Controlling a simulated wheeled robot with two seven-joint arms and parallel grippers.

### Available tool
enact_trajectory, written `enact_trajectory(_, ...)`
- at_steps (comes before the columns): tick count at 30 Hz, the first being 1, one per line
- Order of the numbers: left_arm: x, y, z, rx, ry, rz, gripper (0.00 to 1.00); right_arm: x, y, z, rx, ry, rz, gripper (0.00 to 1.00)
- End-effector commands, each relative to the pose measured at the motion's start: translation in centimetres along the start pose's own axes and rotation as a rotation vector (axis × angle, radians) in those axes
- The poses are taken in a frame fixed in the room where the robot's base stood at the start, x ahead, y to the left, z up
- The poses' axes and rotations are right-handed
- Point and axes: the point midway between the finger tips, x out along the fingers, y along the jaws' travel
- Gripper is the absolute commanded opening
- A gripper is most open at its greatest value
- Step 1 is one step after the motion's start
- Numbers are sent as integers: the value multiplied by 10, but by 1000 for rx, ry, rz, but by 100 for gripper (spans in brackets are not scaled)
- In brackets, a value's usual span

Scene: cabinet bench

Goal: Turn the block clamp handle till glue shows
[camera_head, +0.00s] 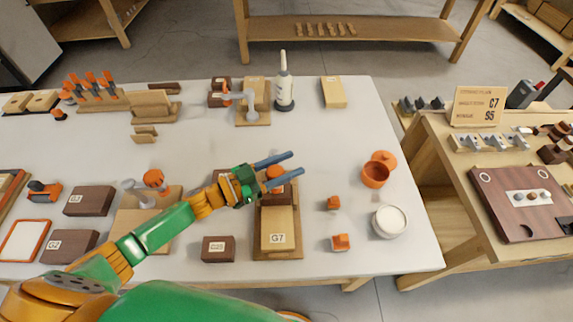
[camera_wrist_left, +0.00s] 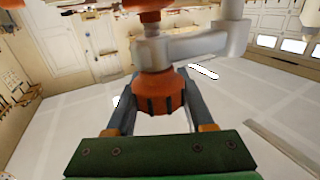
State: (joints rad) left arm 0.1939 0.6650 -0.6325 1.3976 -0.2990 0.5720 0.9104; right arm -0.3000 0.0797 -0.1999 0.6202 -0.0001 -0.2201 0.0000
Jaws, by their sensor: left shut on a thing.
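My left gripper (camera_head: 285,167) reaches over a wooden board with a light block labelled G7 (camera_head: 278,238). Its blue fingers lie on either side of the orange clamp handle (camera_head: 274,171). In the left wrist view the same ribbed orange handle (camera_wrist_left: 160,93) sits between the two grey fingers (camera_wrist_left: 153,108), which are shut on it. A grey clamp arm (camera_wrist_left: 195,43) extends right above the handle. In the head view my gripper hides most of this clamp. I cannot make out any glue at the block joint. My right gripper is not in view.
A glue bottle (camera_head: 284,85) and another clamp (camera_head: 240,97) stand behind. An orange pot (camera_head: 376,173), a white-filled bowl (camera_head: 389,221) and small orange pieces (camera_head: 341,242) lie right. A dark block (camera_head: 218,249) is close left of the board.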

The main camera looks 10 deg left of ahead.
Motion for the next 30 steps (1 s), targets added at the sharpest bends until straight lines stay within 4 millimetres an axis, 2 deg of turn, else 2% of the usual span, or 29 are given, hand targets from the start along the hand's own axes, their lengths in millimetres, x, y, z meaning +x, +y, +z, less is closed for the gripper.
enact_trajectory(18, -2, 11, 6, 4, -1, 396, 0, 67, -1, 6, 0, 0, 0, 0)
enact_trajectory(24, -3, 13, 4, 2, -1, 470, 0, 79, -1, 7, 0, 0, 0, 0)
enact_trajectory(30, -4, 15, 2, 0, -1, 502, 0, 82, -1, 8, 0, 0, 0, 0)
